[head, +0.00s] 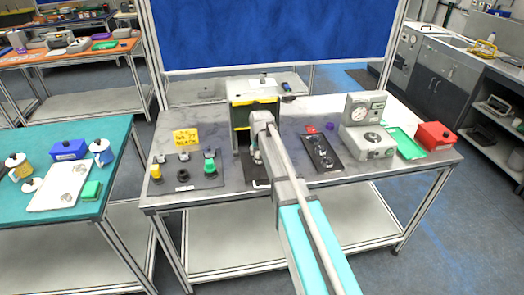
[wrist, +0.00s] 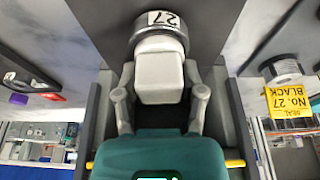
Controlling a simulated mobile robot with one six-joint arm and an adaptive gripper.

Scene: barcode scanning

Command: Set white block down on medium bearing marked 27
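In the wrist view, a white block (wrist: 159,80) sits between the two fingers of my gripper (wrist: 160,92), which appear closed against its sides. Just beyond the block is a round grey metal bearing (wrist: 160,40) with a white tag reading 27, upside down in this view. The block overlaps the bearing's edge in the picture; I cannot tell whether they touch. In the head view, my gripper (head: 257,152) is low in front of the black and yellow stand, and my arm hides most of the block and bearing.
A yellow note (head: 186,140) stands behind a dark plate with several knobs (head: 184,172) on the left; in the wrist view the note (wrist: 290,102) names No. 27. Right are another dark plate (head: 322,152), a gauge device (head: 366,140), a green tray (head: 405,143) and a red box (head: 436,136).

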